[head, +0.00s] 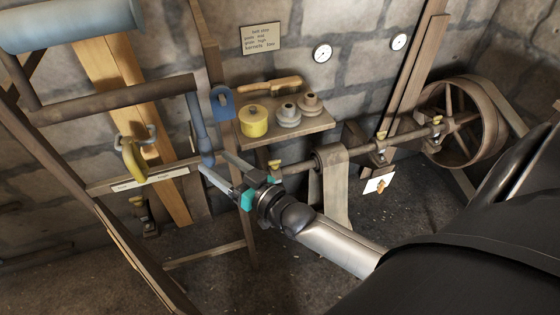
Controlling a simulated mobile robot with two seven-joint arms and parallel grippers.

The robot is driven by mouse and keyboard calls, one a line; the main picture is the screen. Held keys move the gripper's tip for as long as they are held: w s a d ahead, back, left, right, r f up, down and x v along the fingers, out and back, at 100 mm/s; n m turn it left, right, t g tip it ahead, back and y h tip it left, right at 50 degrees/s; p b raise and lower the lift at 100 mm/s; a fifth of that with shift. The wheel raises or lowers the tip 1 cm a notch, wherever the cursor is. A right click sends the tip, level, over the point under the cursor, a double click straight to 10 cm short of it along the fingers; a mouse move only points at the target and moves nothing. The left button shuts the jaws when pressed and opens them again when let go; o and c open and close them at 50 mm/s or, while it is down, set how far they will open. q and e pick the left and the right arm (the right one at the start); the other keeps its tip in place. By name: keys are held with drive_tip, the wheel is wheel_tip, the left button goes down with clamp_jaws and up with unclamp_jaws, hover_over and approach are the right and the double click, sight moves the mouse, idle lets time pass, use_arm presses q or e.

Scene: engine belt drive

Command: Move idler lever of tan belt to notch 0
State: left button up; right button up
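A broad tan belt (117,78) runs down at a slant on the left, crossed by a brown roller bar (110,97). A blue lever (197,122) hangs from the bar's right end. Its lower tip is near the right end of a rail with a pale label strip (150,180); the strip's marks are too small to read, so I cannot tell the notch. My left gripper is not in view.
A shelf (310,127) behind holds a yellow pot (253,121), a brush (271,86) and two spools. A shaft (400,138) with a large spoked wheel (462,125) stands at the right. Wooden posts frame the lever.

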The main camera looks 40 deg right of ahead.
drive_tip(key=v, duration=1.1)
drive_tip(key=s+d+f+g+h+b, duration=0.1)
drive_tip(key=f+g+b, duration=0.1)
drive_tip(key=f, duration=0.9)
drive_tip(key=s+d+f+g+h+b, duration=0.1)
drive_tip(key=s+d+f+g+b, duration=0.1)
drive_tip(key=f, duration=0.9)
drive_tip(key=shift+f+g+b, duration=0.35)
drive_tip(key=shift+g+b, duration=0.05)
drive_tip(key=shift+b, duration=0.1)
drive_tip(key=shift+d, duration=0.1)
